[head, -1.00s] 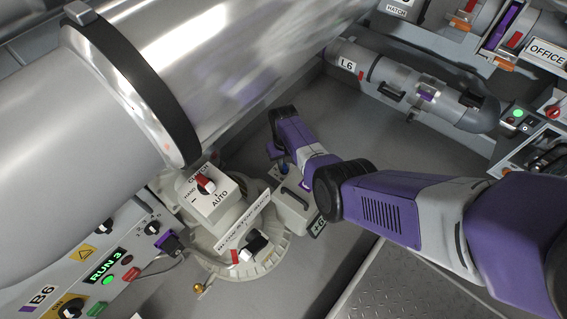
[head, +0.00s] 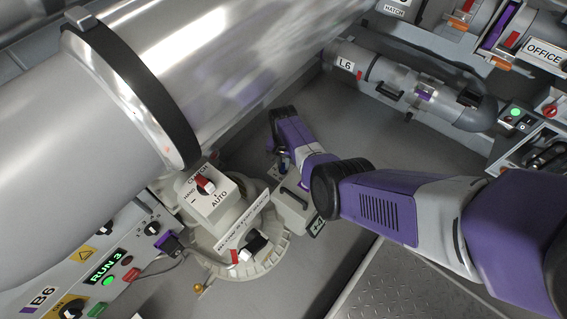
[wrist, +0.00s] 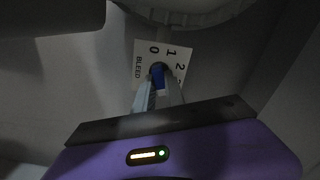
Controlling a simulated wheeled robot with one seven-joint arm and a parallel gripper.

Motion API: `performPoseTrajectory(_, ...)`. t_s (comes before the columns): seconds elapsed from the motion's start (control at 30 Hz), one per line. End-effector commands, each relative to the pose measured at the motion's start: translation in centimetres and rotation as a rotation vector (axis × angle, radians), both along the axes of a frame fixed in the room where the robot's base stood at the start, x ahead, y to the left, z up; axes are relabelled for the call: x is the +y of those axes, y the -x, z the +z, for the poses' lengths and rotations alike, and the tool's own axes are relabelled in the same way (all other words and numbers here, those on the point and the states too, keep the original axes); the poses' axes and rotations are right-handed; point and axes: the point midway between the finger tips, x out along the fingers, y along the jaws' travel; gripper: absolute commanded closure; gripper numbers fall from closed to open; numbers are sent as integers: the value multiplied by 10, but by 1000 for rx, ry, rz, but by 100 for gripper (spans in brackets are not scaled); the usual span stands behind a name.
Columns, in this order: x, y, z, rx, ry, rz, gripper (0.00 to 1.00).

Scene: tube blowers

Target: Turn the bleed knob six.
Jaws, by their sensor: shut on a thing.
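The bleed knob (wrist: 157,75) is small and blue, at the middle of a white dial plate (wrist: 178,54) marked BLEED, with 0, 1 and 2 visible in the wrist view. My gripper (wrist: 158,90) is shut on the knob, with one fingertip on each side of it. The rest of the dial's scale is hidden behind the fingers and my gripper's body. In the head view my gripper (head: 284,168) is low beside the grey floor housing, and my wrist largely hides the knob and dial.
A large metal duct (head: 215,65) runs over the left. A grey box with a handle (head: 293,206) stands just below my gripper. A clutch switch plate (head: 208,195) and a control panel (head: 100,265) lie to the left. A cylinder marked L6 (head: 400,80) lies at right. Some floor between is bare.

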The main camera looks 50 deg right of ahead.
Motion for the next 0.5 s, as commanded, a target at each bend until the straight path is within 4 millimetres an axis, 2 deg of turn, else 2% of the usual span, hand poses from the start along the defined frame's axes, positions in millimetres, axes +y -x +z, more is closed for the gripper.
performPoseTrajectory(0.43,0,0,0,0,0,-10,100)
performPoseTrajectory(0.47,0,0,0,0,0,-10,84)
performPoseTrajectory(0.5,0,0,0,0,0,-10,76)
